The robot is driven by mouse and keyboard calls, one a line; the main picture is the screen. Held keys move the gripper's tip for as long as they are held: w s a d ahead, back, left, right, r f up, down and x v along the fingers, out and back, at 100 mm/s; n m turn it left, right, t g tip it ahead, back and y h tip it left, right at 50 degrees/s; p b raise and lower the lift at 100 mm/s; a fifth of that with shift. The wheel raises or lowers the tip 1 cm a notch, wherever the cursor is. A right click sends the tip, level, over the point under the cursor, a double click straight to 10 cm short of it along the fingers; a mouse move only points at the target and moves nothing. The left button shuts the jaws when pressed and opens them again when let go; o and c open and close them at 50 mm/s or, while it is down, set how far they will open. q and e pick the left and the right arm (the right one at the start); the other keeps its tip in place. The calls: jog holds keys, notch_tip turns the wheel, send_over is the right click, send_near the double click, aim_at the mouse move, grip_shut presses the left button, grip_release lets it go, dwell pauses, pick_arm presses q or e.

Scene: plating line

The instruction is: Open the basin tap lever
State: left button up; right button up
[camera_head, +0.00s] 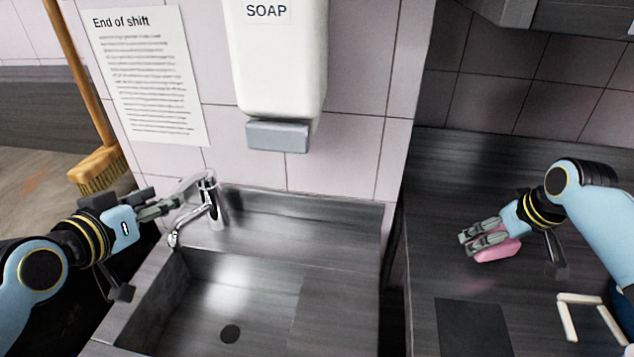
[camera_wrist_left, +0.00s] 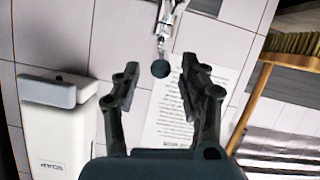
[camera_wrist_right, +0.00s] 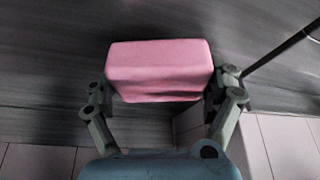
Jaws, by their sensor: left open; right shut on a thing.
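The chrome basin tap (camera_head: 208,204) stands at the back left of the metal basin (camera_head: 330,262), its spout over the basin. Its lever (camera_head: 190,186) points left, close to my left gripper. My left gripper (camera_head: 178,202) is open beside the tap, with nothing between its fingers. In the left wrist view, the tap (camera_wrist_left: 168,22) is ahead of the open fingers (camera_wrist_left: 162,88), apart from them. My right gripper (camera_head: 474,243) is shut on a pink block (camera_head: 498,250) above the right counter. The block (camera_wrist_right: 160,68) also fills the gap between the fingers in the right wrist view.
A white soap dispenser (camera_head: 280,55) hangs on the tiled wall above the basin. A notice (camera_head: 145,75) is on the wall at left, with a broom (camera_head: 97,168) beside it. A dark square (camera_head: 472,327) and a pale frame-like item (camera_head: 590,318) lie on the right counter.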

aim_at(171, 191)
pick_arm(q)
jog(key=b+x, duration=0.1)
jog(key=x, duration=0.2)
jog(key=shift+f, duration=0.2)
pick_arm(e)
notch_tip(171, 191, down, 2)
jog(key=shift+f, duration=0.15)
pick_arm(q)
jog(key=shift+w+b, duration=0.5)
pick_arm(e)
jog(key=shift+f, duration=0.25)
pick_arm(q)
grip_shut()
